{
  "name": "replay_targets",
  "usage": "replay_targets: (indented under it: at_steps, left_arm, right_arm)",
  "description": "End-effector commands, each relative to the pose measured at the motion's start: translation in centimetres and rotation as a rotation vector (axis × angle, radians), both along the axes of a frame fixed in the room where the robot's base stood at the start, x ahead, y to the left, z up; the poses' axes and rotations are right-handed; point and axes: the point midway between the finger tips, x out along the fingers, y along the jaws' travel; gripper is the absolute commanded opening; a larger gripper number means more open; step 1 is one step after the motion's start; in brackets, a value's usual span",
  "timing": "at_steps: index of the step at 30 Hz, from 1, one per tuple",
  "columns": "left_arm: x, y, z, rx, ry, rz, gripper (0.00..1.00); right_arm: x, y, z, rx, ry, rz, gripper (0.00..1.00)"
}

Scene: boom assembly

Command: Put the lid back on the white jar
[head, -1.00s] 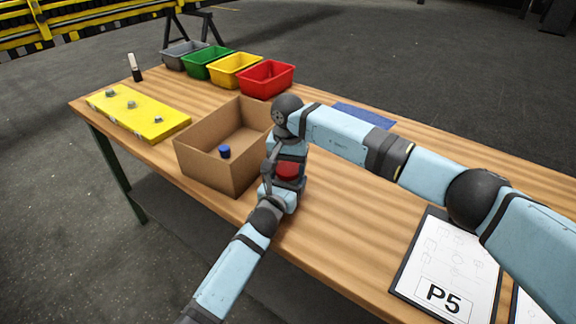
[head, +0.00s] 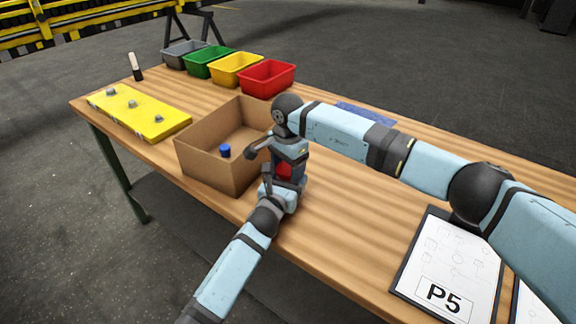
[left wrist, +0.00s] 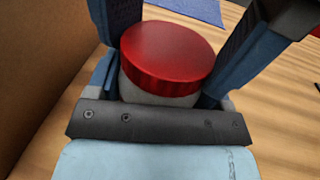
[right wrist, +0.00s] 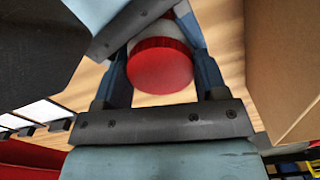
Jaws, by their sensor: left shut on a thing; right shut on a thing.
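The white jar (left wrist: 158,96) is upright between the fingers of my left gripper (head: 284,186), which is shut on it from the near side. The red lid (left wrist: 166,58) sits on the jar's top; I see no gap between them in the left wrist view. My right gripper (head: 287,162) reaches down from above and is shut on the red lid, which also shows in the right wrist view (right wrist: 160,68) with the white jar behind it. In the head view the grippers hide most of the jar, and only a patch of red (head: 283,170) shows.
A cardboard box (head: 205,175) stands just left of the grippers, with a blue-capped thing (head: 224,150) inside. A yellow board (head: 165,124), a marker (head: 136,68) and several coloured bins (head: 267,80) lie farther off. A blue mat (head: 365,114) lies behind my right arm; a P5 sheet (head: 450,262) is right.

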Motion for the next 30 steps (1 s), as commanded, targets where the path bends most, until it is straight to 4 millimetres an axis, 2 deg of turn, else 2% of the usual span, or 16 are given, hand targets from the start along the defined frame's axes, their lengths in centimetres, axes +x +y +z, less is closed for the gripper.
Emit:
replay_targets:
  at_steps: [1, 4, 14, 17, 24, 30]
  left_arm:
    - [0.0, 0.0, 0.0, 0.000, 0.000, 0.001, 0.07]
    - [0.0, 0.0, 0.0, 0.000, 0.000, 0.001, 0.07]
    - [0.1, 0.2, 0.0, 0.000, 0.001, 0.003, 0.07]
    - [0.1, 0.2, -0.1, 0.002, 0.001, 0.004, 0.07]
    - [0.0, 0.1, -0.2, 0.002, 0.002, 0.002, 0.07]
    - [0.0, 0.1, -0.1, 0.001, 0.002, 0.001, 0.07]
  right_arm:
    - [0.0, 0.0, 0.0, 0.000, 0.000, 0.000, 0.68]
    - [0.0, 0.0, 0.0, 0.000, 0.000, 0.001, 0.91]
    - [0.0, 0.0, 0.1, -0.001, 0.002, 0.003, 0.92]
    - [-0.1, 0.0, 0.9, 0.000, 0.001, 0.003, 0.92]
    - [0.0, 0.0, 4.0, 0.000, 0.000, 0.005, 0.92]
    - [-0.1, 0.0, 4.5, 0.000, 0.001, 0.003, 0.92]
